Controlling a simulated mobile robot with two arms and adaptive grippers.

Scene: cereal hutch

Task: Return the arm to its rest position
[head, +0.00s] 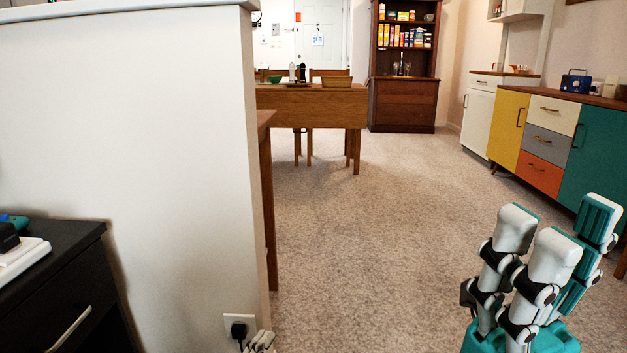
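My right gripper (568,232) is at the lower right, with white and teal fingers pointing up. Its fingers stand apart, and nothing shows between them. Most of my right arm is out of the frame.
A white partition wall (130,150) fills the left, with a black cabinet (55,300) before it. A wooden table (315,105) and bookcase (404,105) stand farther back. A sideboard (600,150) lines the right. The carpet (400,220) between is clear.

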